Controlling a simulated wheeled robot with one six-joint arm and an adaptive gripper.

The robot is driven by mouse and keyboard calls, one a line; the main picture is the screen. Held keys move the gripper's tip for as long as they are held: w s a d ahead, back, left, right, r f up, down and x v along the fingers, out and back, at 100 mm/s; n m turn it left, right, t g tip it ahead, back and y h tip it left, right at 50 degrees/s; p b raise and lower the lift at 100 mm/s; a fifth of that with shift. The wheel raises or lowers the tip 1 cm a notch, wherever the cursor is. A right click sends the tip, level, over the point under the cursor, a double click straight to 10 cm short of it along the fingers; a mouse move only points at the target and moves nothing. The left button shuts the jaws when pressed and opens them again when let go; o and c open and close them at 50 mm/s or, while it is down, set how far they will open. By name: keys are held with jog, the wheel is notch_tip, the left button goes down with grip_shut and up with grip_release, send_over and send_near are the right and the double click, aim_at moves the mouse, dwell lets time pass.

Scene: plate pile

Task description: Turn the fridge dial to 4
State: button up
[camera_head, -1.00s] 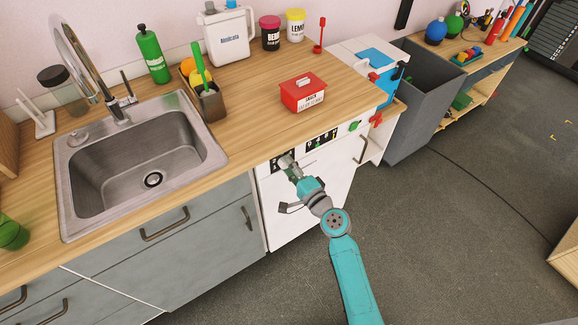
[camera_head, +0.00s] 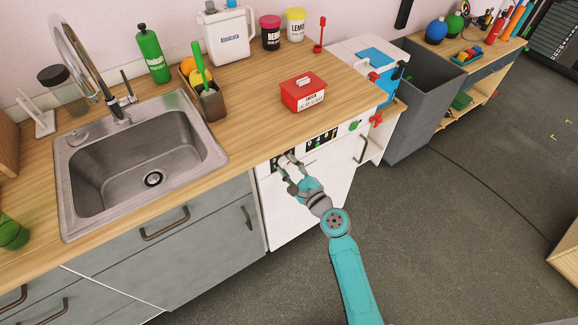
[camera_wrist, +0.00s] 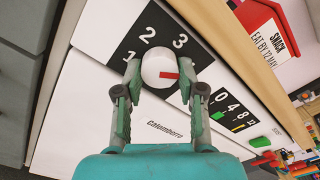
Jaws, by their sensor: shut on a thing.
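The fridge dial (camera_wrist: 158,70) is a round white knob with a red mark on a black panel (camera_wrist: 130,52). The numbers 2 and 3 show above it in the wrist view. The red mark points right, below the 3; no 4 is visible beside the knob. My gripper (camera_wrist: 160,76) has one finger on each side of the knob and is shut on it. In the head view, my gripper (camera_head: 289,160) is at the upper left of the white fridge front (camera_head: 290,220) and partly hides the dial.
A second black panel (camera_wrist: 232,108) with numbers and coloured bars is right of the dial. The wooden counter (camera_head: 250,120) overhangs just above, with a red snack box (camera_head: 303,92) on it. A fridge handle (camera_head: 360,150) stands out at the right. The floor in front is clear.

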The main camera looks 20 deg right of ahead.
jog(key=shift+m, duration=0.3)
jog(key=shift+f, duration=0.1)
jog(key=o, duration=1.1)
jog(key=shift+o, duration=0.2)
jog(key=v, duration=1.2)
